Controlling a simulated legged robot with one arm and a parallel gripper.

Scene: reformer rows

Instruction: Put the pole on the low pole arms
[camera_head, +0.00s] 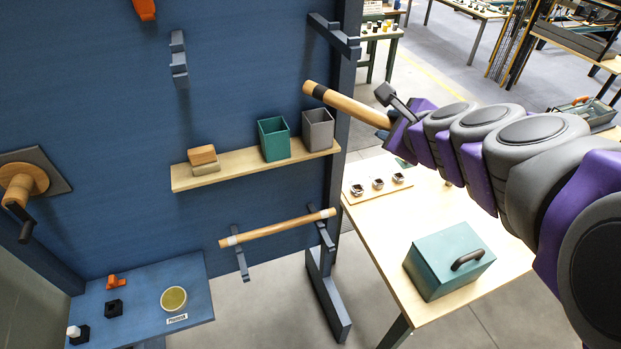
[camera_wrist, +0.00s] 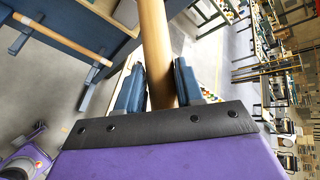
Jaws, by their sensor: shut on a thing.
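My gripper (camera_head: 396,117) is shut on a light wooden pole (camera_head: 345,103) with a dark band near its far end. The held pole sticks out left toward the blue wall panel, above the shelf. In the wrist view the pole (camera_wrist: 155,35) runs up between the two fingers of my gripper (camera_wrist: 159,75). Another wooden pole (camera_head: 278,227) with pale bands rests across the low pole arms, the left arm (camera_head: 240,262) and the right arm (camera_head: 321,232). That resting pole (camera_wrist: 62,34) also shows at upper left in the wrist view.
Higher arms, left (camera_head: 179,60) and right (camera_head: 335,38), are empty. A shelf (camera_head: 235,167) below the held pole carries a green bin (camera_head: 274,139), a grey bin (camera_head: 318,130) and blocks. A table (camera_head: 385,225) at right bears a teal box (camera_head: 447,262). A blue ledge (camera_head: 140,300) is lower left.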

